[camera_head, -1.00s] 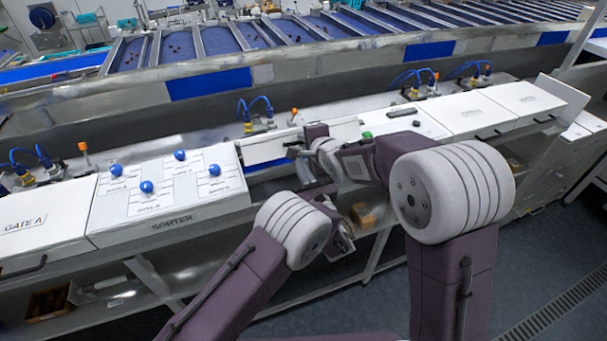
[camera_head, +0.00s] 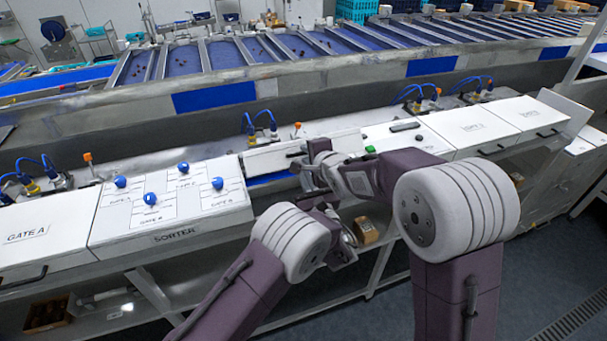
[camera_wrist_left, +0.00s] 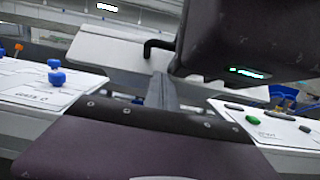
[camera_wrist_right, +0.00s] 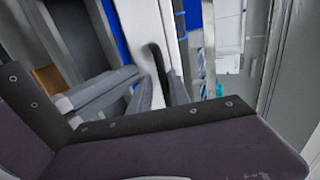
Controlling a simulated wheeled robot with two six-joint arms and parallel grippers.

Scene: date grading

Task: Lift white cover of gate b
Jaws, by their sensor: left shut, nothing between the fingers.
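The white cover of gate b (camera_head: 284,154) stands tilted up between the sorter panel and the panel with the green button. A blue strip shows below its lower edge. My right gripper (camera_head: 303,166) is at the cover's front. In the right wrist view its fingers (camera_wrist_right: 160,95) are closed about the cover's black handle (camera_wrist_right: 154,58). The handle also shows in the left wrist view (camera_wrist_left: 150,46), partly hidden by my right gripper. My left gripper (camera_wrist_left: 163,92) is shut and empty, in front of and below the cover.
The sorter panel (camera_head: 160,228) with several blue knobs lies left of the cover, and the gate A box (camera_head: 30,255) beyond it. The panel with the green button (camera_head: 404,138) and more white boxes (camera_head: 475,128) stand right. A small brown box (camera_head: 366,230) sits on the lower shelf.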

